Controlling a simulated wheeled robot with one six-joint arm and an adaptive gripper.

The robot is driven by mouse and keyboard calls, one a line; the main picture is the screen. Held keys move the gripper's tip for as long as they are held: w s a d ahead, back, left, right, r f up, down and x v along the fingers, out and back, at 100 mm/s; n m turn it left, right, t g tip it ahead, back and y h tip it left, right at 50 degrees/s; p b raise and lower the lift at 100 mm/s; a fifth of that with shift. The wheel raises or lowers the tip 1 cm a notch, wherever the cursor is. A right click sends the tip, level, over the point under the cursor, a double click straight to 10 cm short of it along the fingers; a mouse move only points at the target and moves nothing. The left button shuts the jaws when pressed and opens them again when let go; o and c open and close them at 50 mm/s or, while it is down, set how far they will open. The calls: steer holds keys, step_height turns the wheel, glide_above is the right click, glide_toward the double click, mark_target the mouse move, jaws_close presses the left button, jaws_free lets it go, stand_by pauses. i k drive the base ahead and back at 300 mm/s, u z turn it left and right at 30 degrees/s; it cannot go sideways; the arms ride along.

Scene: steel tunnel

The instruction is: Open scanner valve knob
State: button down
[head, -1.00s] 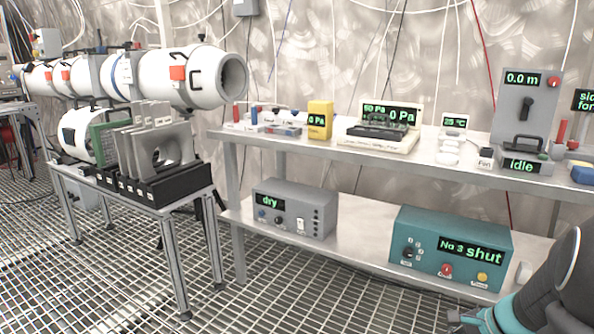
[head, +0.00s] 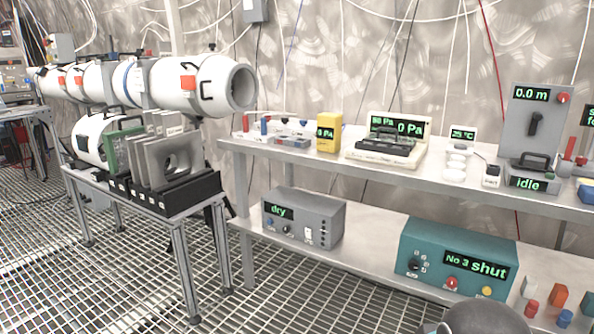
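A teal box (head: 430,240) stands on the lower shelf at the right, and its green display (head: 476,267) reads "No 3 shut". A small black knob (head: 414,264) with little marks around it sits on the left of its front face. A red button (head: 451,284) and a yellow button (head: 489,292) sit further right along the bottom of that face. I cannot tell which way the knob points. My gripper is not in view. Only a dark rounded part of my arm shows at the bottom edge, in front of the shelf, below the box.
A grey box (head: 303,215) reading "dry" stands left on the same shelf. Small blocks, among them an orange one (head: 559,296), lie right of the teal box. The upper bench (head: 270,152) carries instruments. A stand with plates (head: 165,160) is at left. Grated floor lies open between.

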mark_target(452, 283)
steer(key=u, duration=0.65)
steer(key=k, duration=0.85)
steer(key=z, duration=1.65)
